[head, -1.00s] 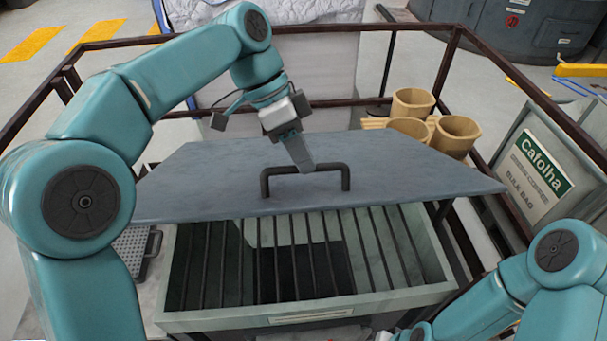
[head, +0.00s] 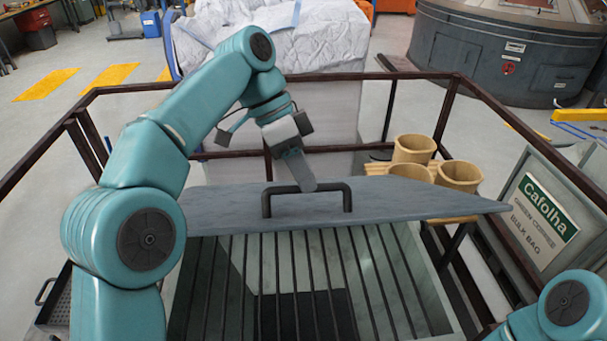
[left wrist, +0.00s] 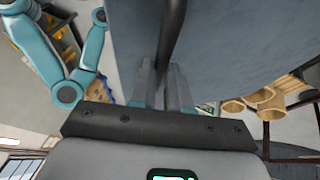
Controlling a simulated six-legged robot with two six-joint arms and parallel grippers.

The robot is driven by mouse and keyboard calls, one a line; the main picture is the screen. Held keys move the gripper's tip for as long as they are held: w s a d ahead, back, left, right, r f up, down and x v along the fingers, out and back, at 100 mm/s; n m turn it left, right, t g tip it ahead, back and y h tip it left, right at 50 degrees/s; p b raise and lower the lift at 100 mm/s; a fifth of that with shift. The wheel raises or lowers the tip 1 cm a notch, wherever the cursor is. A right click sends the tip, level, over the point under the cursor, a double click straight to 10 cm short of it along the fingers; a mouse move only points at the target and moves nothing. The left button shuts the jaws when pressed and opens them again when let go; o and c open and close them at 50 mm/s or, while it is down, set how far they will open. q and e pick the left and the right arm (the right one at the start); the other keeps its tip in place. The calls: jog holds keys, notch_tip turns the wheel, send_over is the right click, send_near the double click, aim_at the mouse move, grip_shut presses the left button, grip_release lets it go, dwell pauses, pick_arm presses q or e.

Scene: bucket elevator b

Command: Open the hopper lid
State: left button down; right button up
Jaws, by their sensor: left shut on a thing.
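The hopper lid (head: 400,200) is a flat blue-grey plate with a dark bar handle (head: 347,200) near its front edge. It stands raised off the hopper (head: 425,280) in front, and I see it nearly edge-on. The dark grate bars (head: 305,265) and a black opening show below it. My left gripper (head: 304,182) is shut on the handle. In the left wrist view the handle bar (left wrist: 173,35) runs between the fingers (left wrist: 165,88), beside the lid's surface (left wrist: 225,45). My right gripper is out of view; only part of that arm shows at the lower right.
A dark brown rail (head: 340,77) encloses the hopper area. Tan elevator buckets (head: 458,175) stand behind the lid at the right. A Cafolha bulk bag box (head: 545,215) is at the right. A white-covered load (head: 270,40) stands beyond the back rail.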

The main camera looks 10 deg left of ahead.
pick_arm(q)
jog(key=c, duration=1.4)
grip_release()
jog(key=shift+w+a+f, duration=0.2)
jog(key=shift+w+f, duration=0.05)
jog(key=shift+f, duration=0.15)
jog(key=o, duration=0.3)
jog(key=shift+w+f, duration=0.1)
jog(key=shift+w, duration=0.25)
jog(key=shift+w+a+f, duration=0.15)
jog(key=shift+w, duration=0.2)
jog(key=shift+s+d+r, duration=0.2)
jog(key=shift+s+r, duration=0.1)
jog(key=shift+s, duration=0.25)
jog(key=shift+w+a+f, duration=0.1)
jog(key=shift+w+a, duration=0.05)
jog(key=shift+w, duration=0.2)
jog(key=shift+s, duration=0.25)
jog(key=shift+w, duration=0.1)
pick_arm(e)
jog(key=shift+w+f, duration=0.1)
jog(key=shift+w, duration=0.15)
